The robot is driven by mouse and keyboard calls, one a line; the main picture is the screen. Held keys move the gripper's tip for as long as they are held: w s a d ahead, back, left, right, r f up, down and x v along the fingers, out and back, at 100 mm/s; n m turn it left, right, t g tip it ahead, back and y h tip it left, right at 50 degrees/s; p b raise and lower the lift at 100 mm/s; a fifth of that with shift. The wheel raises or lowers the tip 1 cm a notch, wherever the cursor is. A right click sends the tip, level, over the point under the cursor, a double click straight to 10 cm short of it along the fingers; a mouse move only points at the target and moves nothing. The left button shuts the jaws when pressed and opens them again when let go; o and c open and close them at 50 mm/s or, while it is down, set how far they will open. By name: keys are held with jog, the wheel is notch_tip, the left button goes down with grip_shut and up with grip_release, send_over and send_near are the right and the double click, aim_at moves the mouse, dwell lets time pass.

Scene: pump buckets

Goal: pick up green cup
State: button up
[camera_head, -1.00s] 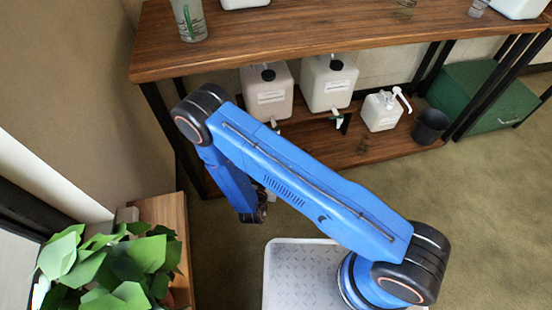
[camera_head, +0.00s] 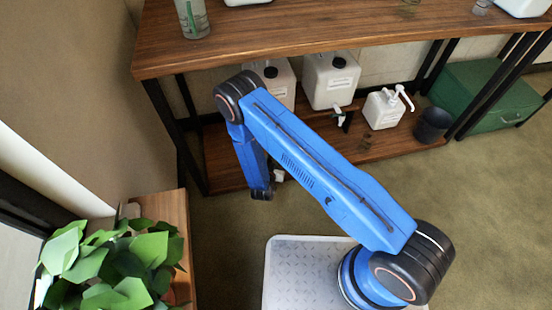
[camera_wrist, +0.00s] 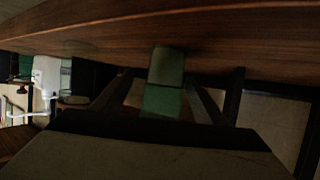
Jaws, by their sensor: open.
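In the wrist view, a dark green, block-like thing (camera_wrist: 163,100) lies ahead of my gripper (camera_wrist: 158,82), between the lines of its two dark fingers. It may be the green cup, but the picture is too dark to be sure or to show any contact. My gripper is open. In the head view its jaws are hidden, and my arm hangs down in front of the lower shelf. A clear glass with green marking (camera_head: 193,18) stands at the left on the tabletop.
White tanks (camera_head: 331,80) and a white pump bottle (camera_head: 383,109) stand on the lower shelf (camera_head: 225,178), with a dark bucket (camera_head: 433,124) to their right. A green box (camera_head: 490,95) stands farther right. A leafy plant (camera_head: 105,265) is at lower left. The wooden tabletop (camera_head: 300,45) overhangs the shelf.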

jog(key=shift+a+f+x, duration=0.1)
jog(key=shift+a+x, duration=0.05)
jog(key=shift+x, duration=1.15)
jog(key=shift+a+f+x, duration=0.1)
jog(key=shift+a+x, duration=0.1)
jog(key=shift+x, duration=1.15)
jog(key=shift+c, duration=0.2)
jog(key=c, duration=1.3)
jog(key=shift+o, duration=0.2)
jog(key=shift+r, duration=0.1)
